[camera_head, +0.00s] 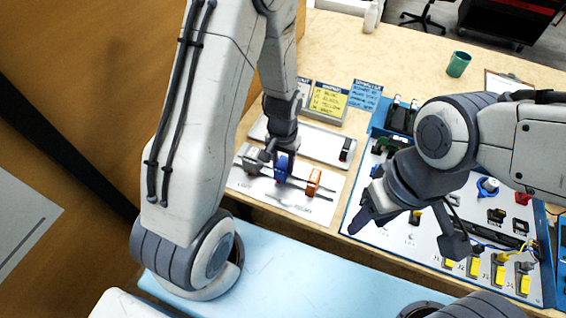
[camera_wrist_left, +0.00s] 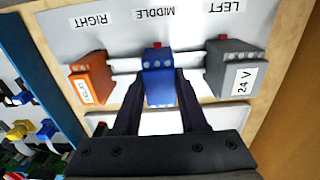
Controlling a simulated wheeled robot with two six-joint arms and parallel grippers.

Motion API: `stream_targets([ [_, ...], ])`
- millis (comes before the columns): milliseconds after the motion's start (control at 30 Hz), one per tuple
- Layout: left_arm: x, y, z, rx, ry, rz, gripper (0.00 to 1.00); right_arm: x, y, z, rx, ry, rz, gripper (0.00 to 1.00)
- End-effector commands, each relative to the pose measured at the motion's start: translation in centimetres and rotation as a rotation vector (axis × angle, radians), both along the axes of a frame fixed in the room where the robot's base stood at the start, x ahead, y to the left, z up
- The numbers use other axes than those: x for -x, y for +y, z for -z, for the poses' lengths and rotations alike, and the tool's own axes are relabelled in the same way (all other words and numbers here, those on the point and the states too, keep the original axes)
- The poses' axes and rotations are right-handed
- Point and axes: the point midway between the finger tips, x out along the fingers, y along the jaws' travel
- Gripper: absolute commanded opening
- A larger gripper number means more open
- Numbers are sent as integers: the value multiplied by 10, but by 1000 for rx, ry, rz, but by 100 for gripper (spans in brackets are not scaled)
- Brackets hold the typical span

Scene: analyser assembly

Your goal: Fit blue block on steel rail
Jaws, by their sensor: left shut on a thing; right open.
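The blue block (camera_head: 283,168) is at the middle of the steel rail (camera_head: 318,193) in the head view. In the left wrist view the blue block (camera_wrist_left: 159,78) sits across the rail (camera_wrist_left: 126,66), under the MIDDLE label. It is between an orange block (camera_wrist_left: 92,78) and a grey 24 V block (camera_wrist_left: 234,69). My left gripper (camera_wrist_left: 160,100) is shut on the blue block, one finger on each side. Whether the block is seated on the rail cannot be told. My right gripper (camera_head: 408,236) is open and empty, above the panel at the right.
A pale tray (camera_head: 318,143) with a dark piece at its end lies behind the rail plate. Blue and yellow cards (camera_head: 328,101) stand behind it. The right panel (camera_head: 400,240) carries several switches, plugs and cables. A green cup (camera_head: 458,64) stands at the back.

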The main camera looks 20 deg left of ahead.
Motion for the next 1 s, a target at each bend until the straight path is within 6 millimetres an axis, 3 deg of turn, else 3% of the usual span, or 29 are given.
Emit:
stream_targets([
  [400, 0, 0, 13, 0, 0, 0, 0, 0, 0, 9, 0, 0, 0, 50],
  [1000, 0, 0, 14, 0, 0, 0, 0, 0, 0, 10, 0, 0, 0, 50],
])
